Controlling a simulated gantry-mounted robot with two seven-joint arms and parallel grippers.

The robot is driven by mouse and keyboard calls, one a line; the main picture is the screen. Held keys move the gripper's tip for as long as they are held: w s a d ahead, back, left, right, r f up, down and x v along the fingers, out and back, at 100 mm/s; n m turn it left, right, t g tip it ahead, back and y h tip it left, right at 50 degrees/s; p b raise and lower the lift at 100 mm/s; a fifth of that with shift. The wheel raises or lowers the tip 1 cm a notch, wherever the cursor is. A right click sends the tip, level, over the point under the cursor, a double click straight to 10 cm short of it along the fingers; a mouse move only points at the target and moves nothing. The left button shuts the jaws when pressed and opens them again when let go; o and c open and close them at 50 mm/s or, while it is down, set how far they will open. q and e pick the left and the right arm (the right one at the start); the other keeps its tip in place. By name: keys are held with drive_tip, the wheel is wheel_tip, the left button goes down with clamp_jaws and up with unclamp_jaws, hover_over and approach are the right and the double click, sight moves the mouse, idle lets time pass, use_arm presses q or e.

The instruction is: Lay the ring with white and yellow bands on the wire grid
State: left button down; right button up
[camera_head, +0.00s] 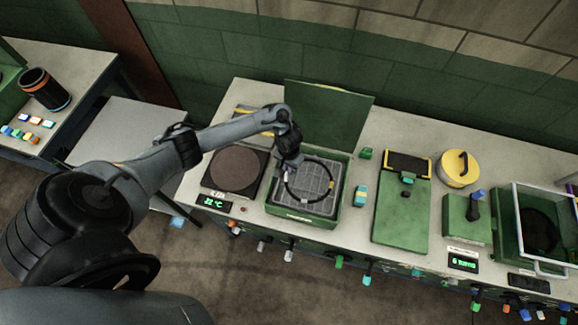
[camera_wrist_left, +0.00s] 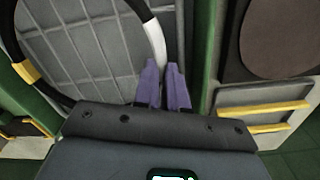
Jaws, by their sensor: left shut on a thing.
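The black ring (camera_head: 309,202) with white and yellow bands is over the grey wire grid (camera_head: 322,209) inside the open green box. In the left wrist view the ring (camera_wrist_left: 133,18) arcs across the grid (camera_wrist_left: 85,50), with a white band (camera_wrist_left: 153,45) at my fingers and a yellow band (camera_wrist_left: 27,72) at the left. My left gripper (camera_head: 288,169) has purple fingertips, which also show in the left wrist view (camera_wrist_left: 163,85). They are shut on the ring close to the white band. I cannot tell whether the ring touches the grid. My right gripper is not in view.
The box's green lid (camera_head: 325,112) stands open behind it. A brown round plate (camera_head: 237,168) on a heater lies to the left. A small blue-yellow block (camera_head: 360,196), a green device (camera_head: 400,220) and a yellow round container (camera_head: 457,170) are to the right.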

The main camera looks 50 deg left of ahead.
use_arm(q)
drive_tip(key=c, duration=1.2)
unclamp_jaws()
drive_tip(key=shift+f, duration=0.1)
